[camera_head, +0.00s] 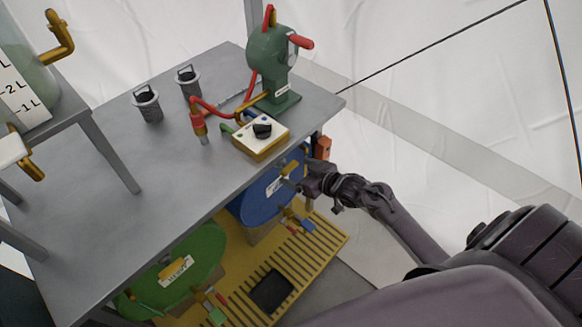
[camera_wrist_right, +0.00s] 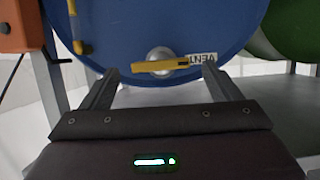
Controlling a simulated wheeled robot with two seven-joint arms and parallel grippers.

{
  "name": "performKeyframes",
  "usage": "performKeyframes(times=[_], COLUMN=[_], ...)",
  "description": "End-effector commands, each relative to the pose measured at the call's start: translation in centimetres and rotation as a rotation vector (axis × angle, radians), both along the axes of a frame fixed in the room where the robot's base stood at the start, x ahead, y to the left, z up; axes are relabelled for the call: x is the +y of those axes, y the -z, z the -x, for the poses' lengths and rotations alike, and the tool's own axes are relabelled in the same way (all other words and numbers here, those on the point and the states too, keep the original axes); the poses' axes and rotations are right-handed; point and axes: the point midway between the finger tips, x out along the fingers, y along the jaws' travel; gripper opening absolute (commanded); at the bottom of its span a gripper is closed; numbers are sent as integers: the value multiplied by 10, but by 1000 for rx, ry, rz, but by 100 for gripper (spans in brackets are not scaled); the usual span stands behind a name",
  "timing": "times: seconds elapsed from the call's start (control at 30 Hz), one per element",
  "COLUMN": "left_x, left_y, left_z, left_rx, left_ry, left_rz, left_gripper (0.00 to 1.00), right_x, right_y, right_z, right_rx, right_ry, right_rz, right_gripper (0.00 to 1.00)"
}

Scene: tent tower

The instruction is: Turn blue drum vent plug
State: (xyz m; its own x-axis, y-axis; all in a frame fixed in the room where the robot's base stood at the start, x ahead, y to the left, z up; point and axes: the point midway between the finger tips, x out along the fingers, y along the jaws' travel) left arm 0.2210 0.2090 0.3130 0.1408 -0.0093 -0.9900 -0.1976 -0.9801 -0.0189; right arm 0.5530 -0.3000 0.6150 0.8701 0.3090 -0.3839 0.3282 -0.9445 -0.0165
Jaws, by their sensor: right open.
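The blue drum (camera_head: 262,199) lies on its side under the grey table, and its round end fills the top of the right wrist view (camera_wrist_right: 120,35). Its vent plug (camera_wrist_right: 160,66) has a yellow bar handle lying nearly level, on a round silver fitting beside a VENT label (camera_wrist_right: 202,58). My right gripper (camera_wrist_right: 160,76) is open and faces the drum end. The handle shows between its two fingertips, with a gap on each side; I cannot tell whether the tips reach around it. In the head view my right gripper (camera_head: 303,184) is close to the drum end. My left gripper is not in view.
A green drum (camera_head: 190,262) lies left of the blue one, above a yellow slatted pallet (camera_head: 318,246). The grey table (camera_head: 100,215) above holds a green pump (camera_head: 270,65), a switch box (camera_head: 260,138) and red hose. An orange box (camera_wrist_right: 17,26) is left of the gripper.

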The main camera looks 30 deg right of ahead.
Motion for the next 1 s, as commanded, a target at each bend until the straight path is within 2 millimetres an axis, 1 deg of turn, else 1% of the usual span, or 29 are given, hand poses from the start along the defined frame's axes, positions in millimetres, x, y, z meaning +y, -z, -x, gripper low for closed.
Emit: performKeyframes(times=[0.03, 0.1, 0.23, 0.37, 0.8, 0.87, 0.93, 0.97, 1.0], left_x=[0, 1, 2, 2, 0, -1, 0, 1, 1], left_y=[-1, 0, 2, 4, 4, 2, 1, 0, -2], left_z=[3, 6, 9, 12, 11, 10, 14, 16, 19], left_rx=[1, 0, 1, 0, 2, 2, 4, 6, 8], left_ry=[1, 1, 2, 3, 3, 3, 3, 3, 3], left_rz=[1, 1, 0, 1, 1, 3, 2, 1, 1], left_gripper=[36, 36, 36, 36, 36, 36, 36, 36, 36], right_x=[-2, -6, -9, -11, -11, -11, -11, -12, -12], right_y=[-5, -8, -13, -14, -14, -11, -1, 7, 20], right_z=[9, 17, 28, 31, 31, 32, 37, 40, 47], right_rx=[1, 0, 0, -1, -1, 6, 31, 49, 81], right_ry=[-3, -2, -2, -1, -1, 2, 15, 26, 40], right_rz=[2, 2, -1, -1, -1, -1, 1, 2, 5], right_gripper=[84, 84, 84, 84, 84, 84, 84, 84, 84])
